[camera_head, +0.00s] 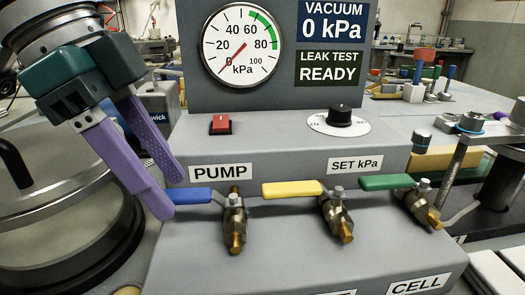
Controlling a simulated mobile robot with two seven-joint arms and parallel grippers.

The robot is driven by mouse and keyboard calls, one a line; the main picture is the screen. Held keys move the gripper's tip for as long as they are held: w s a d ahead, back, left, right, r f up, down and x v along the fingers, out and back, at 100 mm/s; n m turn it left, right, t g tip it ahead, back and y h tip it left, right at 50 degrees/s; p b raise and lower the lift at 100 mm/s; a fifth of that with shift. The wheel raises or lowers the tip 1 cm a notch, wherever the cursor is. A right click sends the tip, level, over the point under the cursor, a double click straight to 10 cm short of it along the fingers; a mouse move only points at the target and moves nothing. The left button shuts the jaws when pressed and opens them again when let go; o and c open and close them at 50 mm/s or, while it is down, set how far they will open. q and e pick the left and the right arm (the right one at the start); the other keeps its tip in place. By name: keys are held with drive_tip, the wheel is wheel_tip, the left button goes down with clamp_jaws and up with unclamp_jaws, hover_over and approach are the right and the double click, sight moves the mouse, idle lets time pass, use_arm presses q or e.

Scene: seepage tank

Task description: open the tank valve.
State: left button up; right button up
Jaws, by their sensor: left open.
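Three valves with lever handles sit on the front of the grey panel, all levers lying roughly level and pointing left: a blue-handled valve (235,217), a yellow-handled valve (336,212) and a green-handled valve (418,205). The label under the green one reads CELL; the label below the yellow one is cut off by the picture's edge, so I cannot read which valve is the tank's. My left gripper (168,196) has purple fingers and is open. Its fingertips are at the left end of the blue handle (188,196); one overlaps it, and contact cannot be told. My right gripper is not in view.
A pressure gauge (242,45) reads near 0 kPa, beside a VACUUM 0 kPa display (332,20) and a LEAK TEST READY sign (328,67). A red switch (220,124) and black knob (339,115) sit above the valves. A round metal vessel (60,225) stands left.

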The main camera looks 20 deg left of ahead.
use_arm(q)
drive_tip(key=shift+c, duration=0.3)
clamp_jaws()
idle(1.1)
